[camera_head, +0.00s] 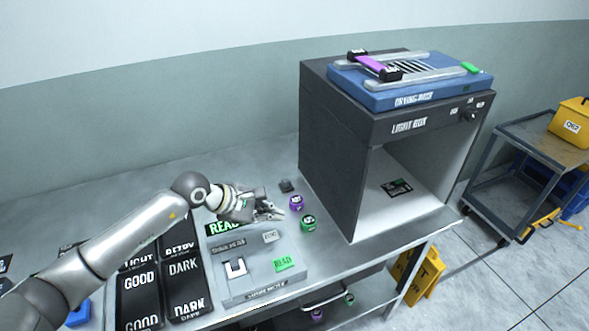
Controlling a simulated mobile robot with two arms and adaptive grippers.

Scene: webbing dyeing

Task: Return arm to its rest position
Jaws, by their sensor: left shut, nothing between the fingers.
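My left arm comes in from the lower left. Its gripper (272,211) is shut and empty, held above the back part of a grey device (260,284) that has a green READ label. The gripper hides part of a second green label behind it. My right gripper is not in view.
A dark light booth (329,150) stands right of the gripper, with a blue drying rack (372,99) on top. Black labelled trays (186,268) lie left of the device. A cart (516,133) stands at far right. The back left table is clear.

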